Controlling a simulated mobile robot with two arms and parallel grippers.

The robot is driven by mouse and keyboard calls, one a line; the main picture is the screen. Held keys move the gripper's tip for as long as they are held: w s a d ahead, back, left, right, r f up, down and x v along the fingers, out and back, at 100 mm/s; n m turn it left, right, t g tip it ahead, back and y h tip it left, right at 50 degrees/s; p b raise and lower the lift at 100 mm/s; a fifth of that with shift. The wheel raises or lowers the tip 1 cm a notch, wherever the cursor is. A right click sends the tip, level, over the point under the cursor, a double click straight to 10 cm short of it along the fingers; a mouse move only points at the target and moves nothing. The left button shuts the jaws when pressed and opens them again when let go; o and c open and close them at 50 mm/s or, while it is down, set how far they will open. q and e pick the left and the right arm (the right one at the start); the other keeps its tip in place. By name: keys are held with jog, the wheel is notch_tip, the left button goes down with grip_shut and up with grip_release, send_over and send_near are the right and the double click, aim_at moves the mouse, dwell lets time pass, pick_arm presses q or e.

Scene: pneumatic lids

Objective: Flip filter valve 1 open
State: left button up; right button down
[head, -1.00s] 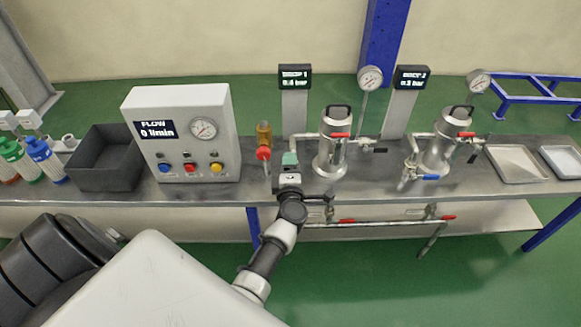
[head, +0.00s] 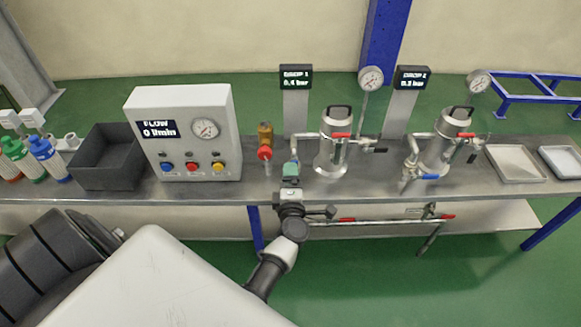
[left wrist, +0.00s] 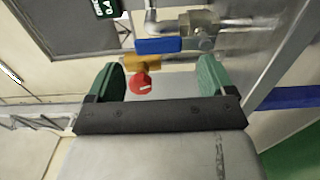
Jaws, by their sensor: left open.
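In the left wrist view, a blue lever (left wrist: 158,46) sits on a grey valve body (left wrist: 197,38) on a pipe. In the head view my gripper hides that lever. My left gripper (head: 291,172) is at the bench's front edge, before the inlet pipe left of filter 1. In the wrist view its green fingers (left wrist: 161,80) are spread and empty, with the blue lever beyond them, apart from both. My right gripper is not in view.
A brass regulator with a red knob (head: 264,153) stands just left; the knob also shows between my fingers in the wrist view (left wrist: 141,83). The control panel (head: 185,130) is farther left. Filter 2 (head: 440,150), with a blue lever (head: 430,177), stands right. Pipes run below the bench front.

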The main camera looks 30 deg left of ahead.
pick_arm(q)
jog(key=v, duration=0.6)
jog(key=shift+p, duration=0.3)
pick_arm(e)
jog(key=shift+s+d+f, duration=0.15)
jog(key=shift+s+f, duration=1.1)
